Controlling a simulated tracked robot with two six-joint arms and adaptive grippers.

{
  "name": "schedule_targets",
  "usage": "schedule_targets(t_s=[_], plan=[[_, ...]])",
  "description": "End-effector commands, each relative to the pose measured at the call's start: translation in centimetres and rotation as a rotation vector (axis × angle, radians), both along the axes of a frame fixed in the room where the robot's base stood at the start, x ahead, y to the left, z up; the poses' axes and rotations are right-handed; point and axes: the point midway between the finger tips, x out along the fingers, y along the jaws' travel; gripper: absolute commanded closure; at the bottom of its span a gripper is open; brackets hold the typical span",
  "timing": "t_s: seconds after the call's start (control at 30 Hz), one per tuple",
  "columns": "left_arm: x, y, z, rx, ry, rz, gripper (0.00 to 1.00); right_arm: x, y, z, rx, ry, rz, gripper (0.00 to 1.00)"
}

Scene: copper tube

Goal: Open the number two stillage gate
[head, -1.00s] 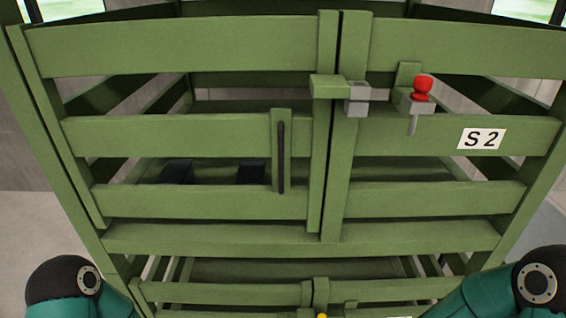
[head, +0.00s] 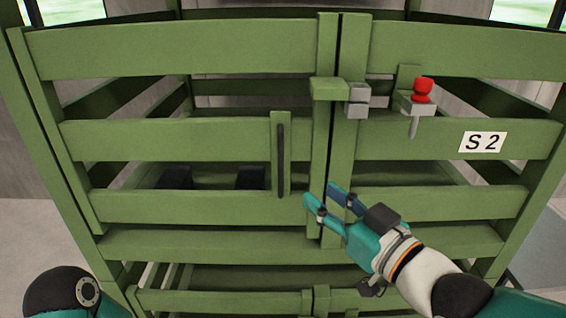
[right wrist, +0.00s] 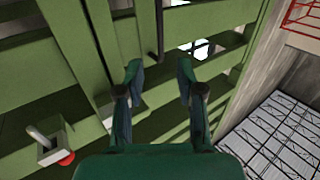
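The green slatted stillage gate (head: 180,48) fills the head view, with an "S 2" label (head: 482,142) on its right half. A dark vertical handle (head: 280,158) is on the left half. A grey latch block (head: 357,100) sits at the centre posts. A red-knobbed pin (head: 422,92) stands in a grey bracket to its right. My right gripper (head: 322,192) is open and empty in front of the lower centre posts, right of and below the handle. In the right wrist view the open fingers (right wrist: 157,75) point toward the slats, the handle (right wrist: 159,30) between and beyond them. My left gripper is out of view.
Two dark blocks (head: 250,177) lie inside behind the left slats. A second, lower green gate (head: 230,300) is beneath. The right wrist view shows the red-knobbed pin (right wrist: 66,158) at lower left and a wire-mesh panel (right wrist: 275,135) at right.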

Motion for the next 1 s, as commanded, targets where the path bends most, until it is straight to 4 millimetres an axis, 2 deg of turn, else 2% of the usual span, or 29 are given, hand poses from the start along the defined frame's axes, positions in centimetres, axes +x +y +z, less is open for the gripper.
schedule_targets(t_s=[0.3,0.5,0.7,1.0], plan=[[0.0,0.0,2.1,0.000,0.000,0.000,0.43,5.7,3.9,0.2,-0.001,0.004,0.001,0.63],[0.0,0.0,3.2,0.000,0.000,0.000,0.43,8.8,5.9,0.1,-0.001,0.004,-0.001,0.63],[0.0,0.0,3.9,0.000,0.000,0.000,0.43,10.6,7.0,0.1,0.000,0.001,-0.002,0.63],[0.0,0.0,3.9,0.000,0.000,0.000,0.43,11.0,7.3,0.0,0.001,0.001,-0.003,0.63]])
